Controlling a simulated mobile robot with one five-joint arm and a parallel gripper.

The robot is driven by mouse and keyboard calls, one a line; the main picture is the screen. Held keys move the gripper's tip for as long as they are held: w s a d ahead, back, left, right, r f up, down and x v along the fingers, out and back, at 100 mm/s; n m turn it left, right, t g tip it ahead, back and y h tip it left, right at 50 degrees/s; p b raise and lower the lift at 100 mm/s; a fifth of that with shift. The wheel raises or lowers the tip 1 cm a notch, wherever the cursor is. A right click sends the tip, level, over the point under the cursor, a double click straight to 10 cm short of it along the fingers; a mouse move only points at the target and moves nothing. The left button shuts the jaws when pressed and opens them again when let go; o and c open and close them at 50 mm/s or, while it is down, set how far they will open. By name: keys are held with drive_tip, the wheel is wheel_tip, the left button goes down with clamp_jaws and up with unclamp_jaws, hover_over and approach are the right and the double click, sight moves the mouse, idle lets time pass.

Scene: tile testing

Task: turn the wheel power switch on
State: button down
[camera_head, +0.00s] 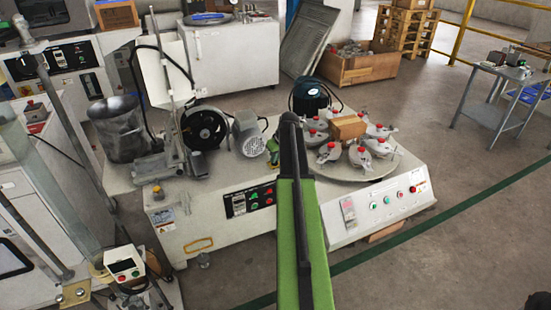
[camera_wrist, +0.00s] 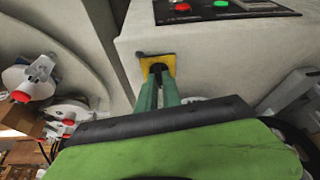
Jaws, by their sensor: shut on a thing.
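In the wrist view a yellow plate (camera_wrist: 152,64) with a dark switch knob (camera_wrist: 156,70) at its middle sits on the pale machine housing, below a black panel. My gripper (camera_wrist: 160,78) has its two green fingers closed together on the dark knob, and their tips cover most of it. I cannot tell the knob's turned position. In the head view my green arm runs up the middle of the picture and hides the yellow plate; my gripper's grip is not clear there.
A black panel (camera_head: 250,200) with red and green buttons is on the machine's front; the wrist view shows part of a black panel (camera_wrist: 200,12). A round table (camera_head: 345,170) with red-knobbed clamps stands right of my arm. A black wheel (camera_head: 204,130) is left.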

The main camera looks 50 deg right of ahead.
drive_tip(key=m, duration=0.2)
drive_tip(key=m+h, duration=0.1)
drive_tip(key=m+g, duration=0.1)
drive_tip(key=m, duration=0.1)
drive_tip(key=shift+w+a+m+h, duration=0.15)
drive_tip(key=shift+a+m+h, duration=0.15)
drive_tip(key=shift+h, duration=0.1)
drive_tip(key=m, duration=0.2)
drive_tip(key=m+g+h, duration=0.1)
drive_tip(key=m, duration=0.1)
drive_tip(key=shift+w+a+m+g, duration=0.15)
drive_tip(key=shift+m+g, duration=0.15)
drive_tip(key=shift+m, duration=0.1)
drive_tip(key=c, duration=1.5)
unclamp_jaws()
